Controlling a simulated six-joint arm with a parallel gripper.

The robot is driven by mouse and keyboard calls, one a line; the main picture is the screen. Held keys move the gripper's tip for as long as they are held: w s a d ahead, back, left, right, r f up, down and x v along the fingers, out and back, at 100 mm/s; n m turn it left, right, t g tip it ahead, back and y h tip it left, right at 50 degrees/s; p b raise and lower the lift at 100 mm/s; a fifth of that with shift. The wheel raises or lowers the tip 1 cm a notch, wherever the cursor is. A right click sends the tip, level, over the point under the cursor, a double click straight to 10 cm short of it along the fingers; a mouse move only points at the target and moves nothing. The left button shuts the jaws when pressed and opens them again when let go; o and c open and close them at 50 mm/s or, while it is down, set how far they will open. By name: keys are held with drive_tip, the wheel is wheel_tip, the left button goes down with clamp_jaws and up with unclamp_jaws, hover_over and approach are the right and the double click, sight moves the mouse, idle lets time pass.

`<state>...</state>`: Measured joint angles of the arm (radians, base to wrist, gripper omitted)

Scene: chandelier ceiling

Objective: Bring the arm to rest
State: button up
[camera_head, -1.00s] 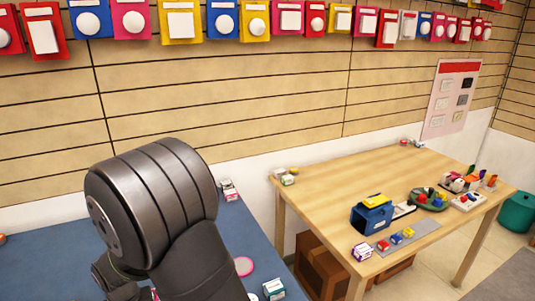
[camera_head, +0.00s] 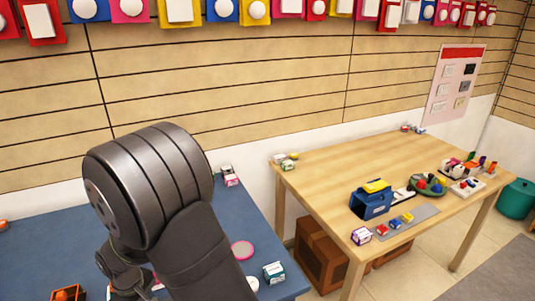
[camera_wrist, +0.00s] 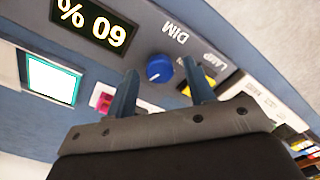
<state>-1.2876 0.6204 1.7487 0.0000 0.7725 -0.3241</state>
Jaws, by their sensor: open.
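My dark grey arm (camera_head: 150,185) stands large in the left half of the head view, above a blue table. Its fingers are hidden behind the arm there. In the wrist view my gripper (camera_wrist: 160,66) shows two blue-grey fingers, apart and with nothing held between them. Beyond the fingers is a grey panel with a blue knob (camera_wrist: 159,68) marked DIM. I cannot tell how far the fingers are from the panel, and no contact is clear.
The blue table (camera_head: 45,235) holds a pink disc (camera_head: 242,250), small boxes and an orange container (camera_head: 68,293). A wooden table (camera_head: 340,165) with toys stands right, a brown box (camera_head: 322,258) beneath it.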

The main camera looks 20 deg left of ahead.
drive_tip(key=n, duration=0.3)
drive_tip(key=shift+r, duration=0.85)
idle(1.3)
drive_tip(key=shift+f, duration=0.9)
drive_tip(key=m, duration=0.4)
drive_tip(key=shift+m, duration=0.3)
drive_tip(key=m, duration=0.5)
